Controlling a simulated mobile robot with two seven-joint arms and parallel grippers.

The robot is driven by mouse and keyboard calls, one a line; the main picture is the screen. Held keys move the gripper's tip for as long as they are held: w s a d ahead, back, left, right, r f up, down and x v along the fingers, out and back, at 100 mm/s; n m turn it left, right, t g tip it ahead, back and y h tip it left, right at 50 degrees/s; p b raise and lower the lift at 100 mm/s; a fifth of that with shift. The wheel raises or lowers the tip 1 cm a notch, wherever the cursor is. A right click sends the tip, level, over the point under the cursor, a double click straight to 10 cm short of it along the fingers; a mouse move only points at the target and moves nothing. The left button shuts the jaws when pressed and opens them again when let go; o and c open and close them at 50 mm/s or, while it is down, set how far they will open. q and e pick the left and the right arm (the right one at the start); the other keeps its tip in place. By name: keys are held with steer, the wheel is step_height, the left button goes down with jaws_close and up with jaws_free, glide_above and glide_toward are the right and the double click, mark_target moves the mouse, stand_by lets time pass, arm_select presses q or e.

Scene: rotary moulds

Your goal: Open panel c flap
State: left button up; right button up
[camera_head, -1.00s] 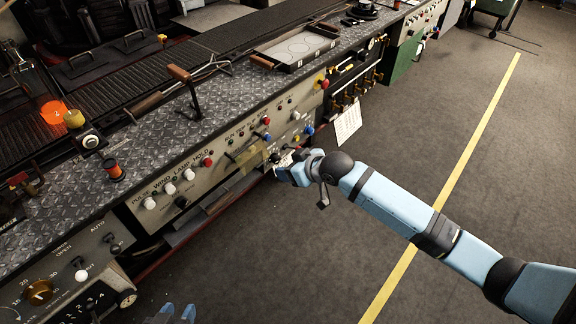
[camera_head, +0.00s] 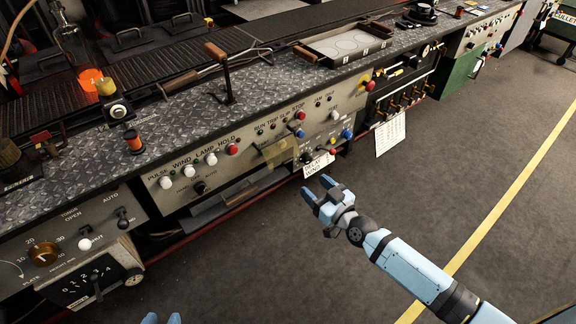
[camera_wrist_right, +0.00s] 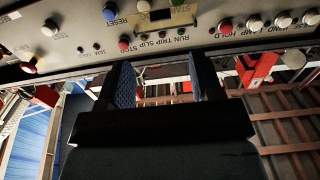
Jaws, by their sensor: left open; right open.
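A yellowish, see-through flap (camera_head: 280,152) sits on the grey control panel (camera_head: 240,166) in the head view, among knobs and buttons. A tan plate that may be this flap (camera_wrist_right: 168,22) shows upside down at the top of the right wrist view. No "C" label is readable. My right gripper (camera_head: 317,190) is open and empty, below and right of the flap, apart from the panel. Its two fingers (camera_wrist_right: 162,78) are spread in the wrist view with nothing between them. My left gripper (camera_head: 162,318) shows only its fingertips at the bottom edge, open.
A white tag (camera_head: 318,165) hangs under the panel near my right gripper. Red, white and blue knobs crowd the panel, with a red button (camera_head: 367,86) at its right end. A white sheet (camera_head: 390,134) hangs further right. The dark floor (camera_head: 460,170) in front is clear.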

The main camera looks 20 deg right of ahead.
steer(key=b, duration=0.1)
glide_toward(283, 152)
steer(key=w+a+f, duration=0.2)
steer(key=w, duration=0.2)
arm_select(q)
steer(key=shift+w+d, duration=0.1)
steer(key=shift+d, duration=0.1)
arm_select(e)
steer(key=shift+w+a+r, duration=0.15)
steer(key=shift+w+r, duration=0.05)
steer(key=shift+w, duration=0.5)
